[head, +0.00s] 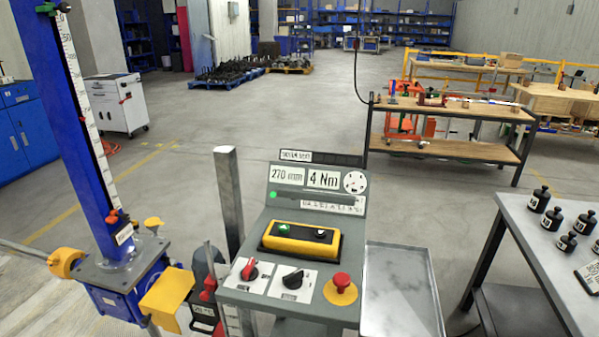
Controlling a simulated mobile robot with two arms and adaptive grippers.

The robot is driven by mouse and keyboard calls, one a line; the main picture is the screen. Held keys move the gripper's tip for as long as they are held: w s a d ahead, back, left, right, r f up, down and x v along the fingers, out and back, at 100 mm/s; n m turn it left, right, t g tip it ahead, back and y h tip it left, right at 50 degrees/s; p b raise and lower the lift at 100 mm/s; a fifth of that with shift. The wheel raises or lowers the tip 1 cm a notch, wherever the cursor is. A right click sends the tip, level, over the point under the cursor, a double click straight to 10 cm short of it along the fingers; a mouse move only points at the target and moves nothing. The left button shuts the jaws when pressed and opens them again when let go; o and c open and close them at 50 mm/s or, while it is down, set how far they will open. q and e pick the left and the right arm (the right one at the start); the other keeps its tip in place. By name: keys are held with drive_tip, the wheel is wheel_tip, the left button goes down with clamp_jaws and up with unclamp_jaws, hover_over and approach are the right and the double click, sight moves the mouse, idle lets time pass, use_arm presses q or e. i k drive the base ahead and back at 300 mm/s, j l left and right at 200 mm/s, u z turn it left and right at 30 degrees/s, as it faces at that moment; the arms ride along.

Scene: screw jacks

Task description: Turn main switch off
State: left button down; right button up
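The control console (310,215) stands in the lower middle of the head view. A red rotary switch (250,271) sits on a white plate at the left of its sloped panel; this looks like the main switch, though its label is too small to read. A black rotary knob (292,279) is to its right, then a red mushroom button (341,284) on a yellow base. Above them is a yellow box (300,239) with a lit green button and a dark button. The display reads 270 mm and 4 Nm, with a green lamp beside it. Neither gripper is in view.
A blue screw jack column (75,110) with a scale and yellow parts stands left of the console. A grey metal tray (400,290) is at its right. A table (530,240) with black weights is at the far right. The floor behind is open.

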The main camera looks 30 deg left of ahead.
sight(249, 273)
drive_tip(key=k+u, duration=0.15)
drive_tip(key=u, duration=0.8)
